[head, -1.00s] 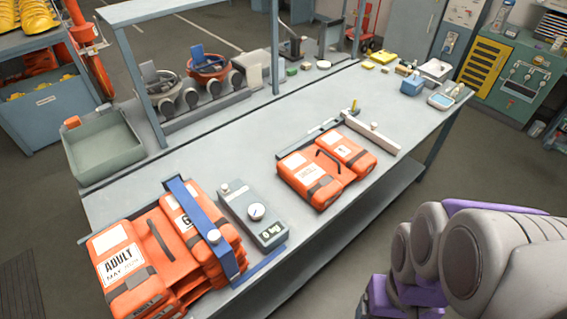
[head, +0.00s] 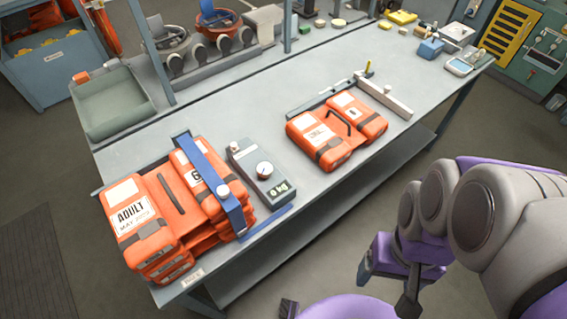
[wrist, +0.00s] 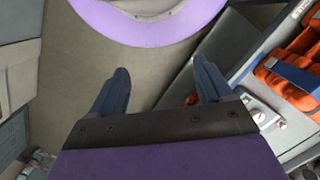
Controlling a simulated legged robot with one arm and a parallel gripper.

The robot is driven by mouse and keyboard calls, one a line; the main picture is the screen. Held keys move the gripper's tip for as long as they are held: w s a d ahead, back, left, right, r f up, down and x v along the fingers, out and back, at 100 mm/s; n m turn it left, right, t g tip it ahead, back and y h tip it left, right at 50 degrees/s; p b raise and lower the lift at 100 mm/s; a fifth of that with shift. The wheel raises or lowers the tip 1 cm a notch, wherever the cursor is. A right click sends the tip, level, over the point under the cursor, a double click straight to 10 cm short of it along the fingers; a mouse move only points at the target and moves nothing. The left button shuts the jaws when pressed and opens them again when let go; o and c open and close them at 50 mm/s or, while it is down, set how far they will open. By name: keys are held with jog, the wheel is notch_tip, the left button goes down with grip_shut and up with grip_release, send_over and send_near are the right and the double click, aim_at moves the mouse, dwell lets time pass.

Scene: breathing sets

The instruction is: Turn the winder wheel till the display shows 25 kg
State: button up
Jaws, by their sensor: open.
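In the wrist view, part of the grey box (wrist: 262,116) shows right of the fingers, beside the orange packs. My gripper (wrist: 160,82) is open and empty, its two blue-grey fingers spread wide over the floor. It is off the bench and apart from the wheel.
Stacked orange packs (head: 145,222) under a blue strap (head: 208,178) stand left of the winder. Another orange pack (head: 316,137) lies to its right, by a beige bar (head: 384,96). Bare bench top lies between. The bench's front edge faces open floor.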

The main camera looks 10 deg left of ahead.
jog(key=w+a+r+n, duration=0.2)
jog(key=w+a+n, duration=0.2)
jog(key=w, duration=0.9)
jog(key=n+t+b, duration=0.1)
jog(key=n+t, duration=0.1)
jog(key=n, duration=0.7)
send_over(263, 167)
notch_tip(263, 167, down, 8)
notch_tip(263, 167, down, 17)
jog(key=b, duration=0.3)
jog(key=shift+r, duration=0.1)
jog(key=shift+n, duration=0.3)
jog(key=shift+c, duration=0.4)
